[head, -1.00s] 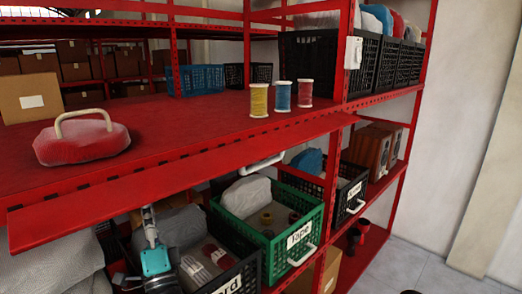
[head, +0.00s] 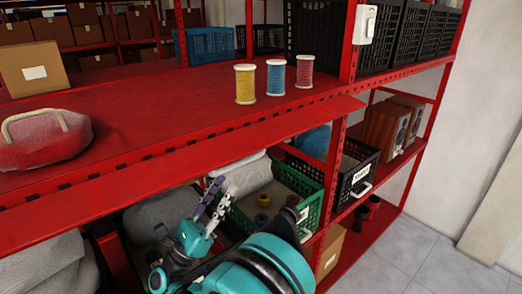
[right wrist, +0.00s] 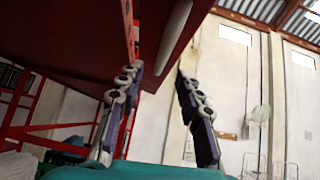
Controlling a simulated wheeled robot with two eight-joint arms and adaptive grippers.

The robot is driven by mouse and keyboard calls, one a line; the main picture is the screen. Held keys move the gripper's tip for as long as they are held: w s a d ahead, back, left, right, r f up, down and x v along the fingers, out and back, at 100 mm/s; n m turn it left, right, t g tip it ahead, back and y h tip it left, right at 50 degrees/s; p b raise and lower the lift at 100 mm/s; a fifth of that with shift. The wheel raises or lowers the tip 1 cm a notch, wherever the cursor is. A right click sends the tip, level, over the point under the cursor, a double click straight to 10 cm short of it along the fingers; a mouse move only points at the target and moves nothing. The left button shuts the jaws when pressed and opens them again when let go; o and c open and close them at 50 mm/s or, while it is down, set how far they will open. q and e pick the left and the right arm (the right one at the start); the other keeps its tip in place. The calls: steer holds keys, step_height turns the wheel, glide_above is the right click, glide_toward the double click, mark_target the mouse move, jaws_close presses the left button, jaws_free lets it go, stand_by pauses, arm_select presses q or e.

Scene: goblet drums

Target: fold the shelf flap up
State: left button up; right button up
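The shelf flap (head: 120,190) is a long red panel along the front edge of the red shelf, sloping outward and down. In the right wrist view a red panel (right wrist: 80,35), which looks like its underside, fills the upper left. A pale handle (right wrist: 175,35) is on it. My right gripper (head: 214,203) is below the flap, in front of the lower crates, with its fingers pointing up. In the right wrist view my right gripper (right wrist: 160,82) has its fingers apart, with nothing clearly held between them. I cannot tell whether they touch the flap. My left gripper is out of view.
A green crate (head: 300,185) and a black crate (head: 350,170) stand on the lower shelf. Floor (head: 400,250) is clear at the right.

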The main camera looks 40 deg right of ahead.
mark_target(240, 165)
steer(key=p+x, duration=0.1)
steer(key=x, duration=0.6)
steer(key=shift+s+d+r+p, duration=0.15)
steer(key=shift+d+r+p, duration=0.15)
steer(key=shift+p, duration=0.1)
steer(key=shift+a, duration=0.1)
jaws_close()
